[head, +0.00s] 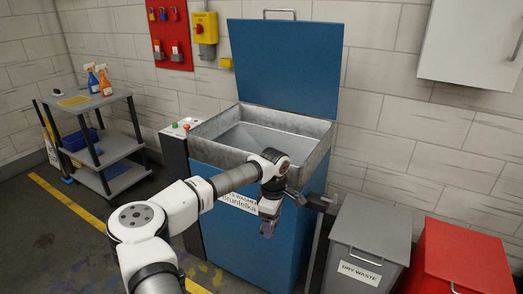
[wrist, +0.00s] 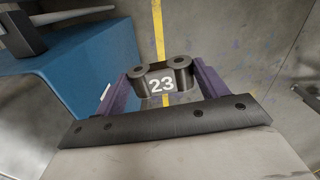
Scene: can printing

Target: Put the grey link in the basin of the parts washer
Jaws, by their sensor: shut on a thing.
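The blue parts washer (head: 235,235) stands in the middle of the head view. Its lid (head: 285,65) is raised, and its grey metal basin (head: 228,137) is open at the top. My gripper (head: 267,228) is in front of the washer, outside the basin and lower than its rim. In the wrist view, the purple fingers of my gripper (wrist: 160,86) are shut on the dark grey link (wrist: 181,64), which has two round holed ends and a white 23. The link is too small to make out in the head view.
A grey waste bin (head: 372,228) and a red bin (head: 462,258) stand right of the washer. A shelf cart (head: 110,150) with spray bottles is at the left. Open floor with a yellow line lies in front.

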